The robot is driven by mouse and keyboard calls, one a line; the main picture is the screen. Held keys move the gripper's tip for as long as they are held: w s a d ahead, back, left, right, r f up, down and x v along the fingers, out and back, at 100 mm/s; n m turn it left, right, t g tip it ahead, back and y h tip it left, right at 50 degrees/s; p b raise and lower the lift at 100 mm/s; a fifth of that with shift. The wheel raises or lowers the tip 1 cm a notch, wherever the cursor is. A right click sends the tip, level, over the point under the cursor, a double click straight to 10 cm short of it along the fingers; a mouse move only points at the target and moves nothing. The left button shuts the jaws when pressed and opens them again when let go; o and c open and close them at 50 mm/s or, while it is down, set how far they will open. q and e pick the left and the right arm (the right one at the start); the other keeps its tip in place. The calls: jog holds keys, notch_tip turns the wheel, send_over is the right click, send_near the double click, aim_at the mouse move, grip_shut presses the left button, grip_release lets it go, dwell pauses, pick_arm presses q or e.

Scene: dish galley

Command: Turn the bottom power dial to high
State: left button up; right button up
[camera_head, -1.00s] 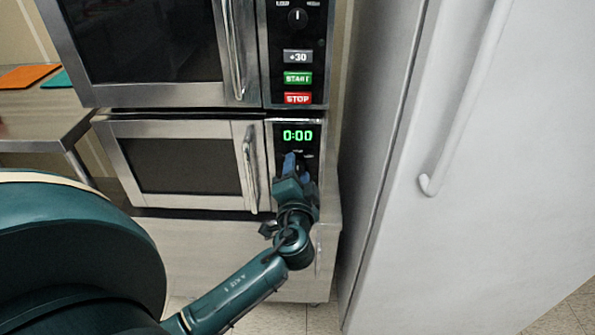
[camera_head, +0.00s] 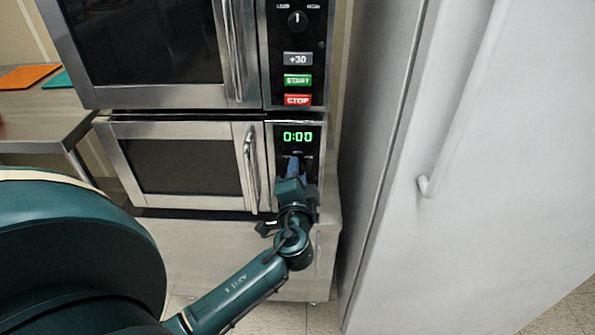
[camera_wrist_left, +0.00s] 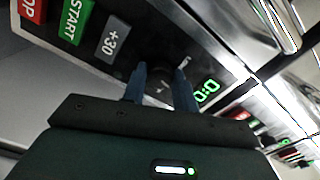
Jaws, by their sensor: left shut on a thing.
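The bottom microwave (camera_head: 185,165) stands under another one, and its green display (camera_head: 297,137) reads 0:00. My left gripper (camera_head: 297,167) is at its control panel just below the display and covers the dial in the head view. In the left wrist view the dark bottom power dial (camera_wrist_left: 160,78) sits between the two blue fingers of my left gripper (camera_wrist_left: 161,82), which is shut on it. The dial's pointer is too dark and covered to read. My right gripper is in neither view.
The top microwave's dial (camera_head: 298,20) and its +30, START and STOP buttons are above. In the wrist view the bottom START button (camera_wrist_left: 73,18) lies beside the gripper. A white fridge (camera_head: 480,220) stands close on the right. A steel table (camera_head: 40,125) is at left.

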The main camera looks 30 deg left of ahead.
pick_arm(q)
jog(key=m+p, duration=0.5)
jog(key=m, duration=0.5)
jog(key=shift+r, duration=0.1)
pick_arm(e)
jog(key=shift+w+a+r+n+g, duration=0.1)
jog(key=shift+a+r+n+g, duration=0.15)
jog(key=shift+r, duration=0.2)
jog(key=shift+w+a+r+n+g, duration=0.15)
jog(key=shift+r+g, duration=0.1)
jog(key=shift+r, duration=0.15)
pick_arm(q)
jog(key=shift+m, duration=0.3)
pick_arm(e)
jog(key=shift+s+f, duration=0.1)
pick_arm(q)
jog(key=o, duration=0.9)
jog(key=shift+o, duration=0.2)
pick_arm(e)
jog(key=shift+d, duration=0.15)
